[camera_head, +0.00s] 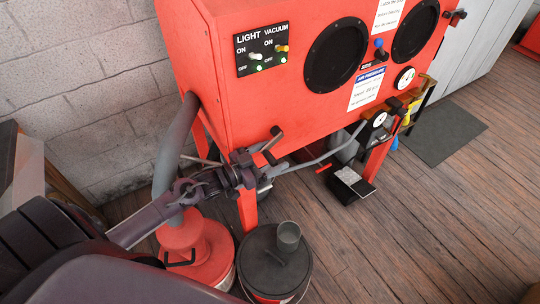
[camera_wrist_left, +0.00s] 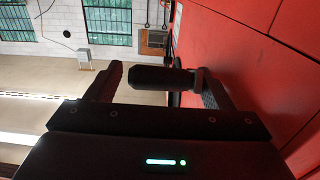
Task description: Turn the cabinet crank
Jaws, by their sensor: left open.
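The red cabinet (camera_head: 290,95) fills the upper middle of the head view, and its red side (camera_wrist_left: 240,65) is along the right in the left wrist view. My left gripper (camera_head: 271,145) is open at the cabinet's lower left edge. In the left wrist view, the black cylindrical crank handle (camera_wrist_left: 160,78) lies crosswise between the open fingers of my left gripper (camera_wrist_left: 158,85). Its right end, at a grey fitting, is close to the right finger, and a gap shows to the left finger. In the head view the crank is hard to tell from the dark gripper. My right gripper is out of view.
A grey hose (camera_head: 172,150) hangs at the cabinet's left. A black pedal (camera_head: 350,185) is on the floor. Wooden floor at right is mostly clear.

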